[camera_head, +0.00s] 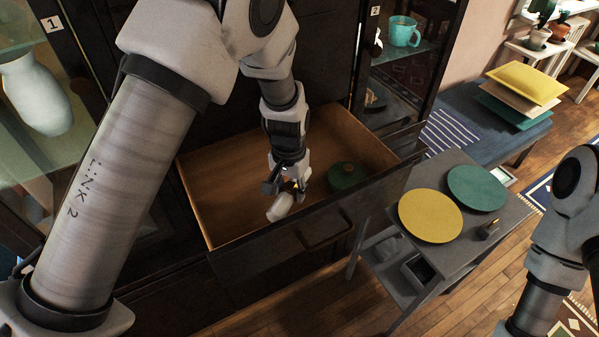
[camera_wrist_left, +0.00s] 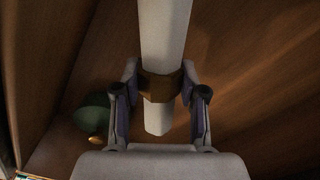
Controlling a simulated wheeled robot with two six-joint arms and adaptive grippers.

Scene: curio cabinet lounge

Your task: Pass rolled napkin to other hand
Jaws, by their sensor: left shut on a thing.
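The rolled napkin (camera_head: 281,207) is a white roll with a brown-gold band around its middle. It is large in the left wrist view (camera_wrist_left: 165,40), where the band sits between the two fingers. My left gripper (camera_head: 285,188) is shut on the napkin at the band and holds it over the open wooden drawer (camera_head: 225,190). My right arm shows at the right edge of the head view, but its gripper is out of the picture.
A green round lidded thing (camera_head: 346,177) is in the drawer, right of my left gripper. A grey side table (camera_head: 440,185) with a yellow disc (camera_head: 430,216) and a green disc (camera_head: 477,188) stands to the right. Dark cabinets with glass doors flank the drawer.

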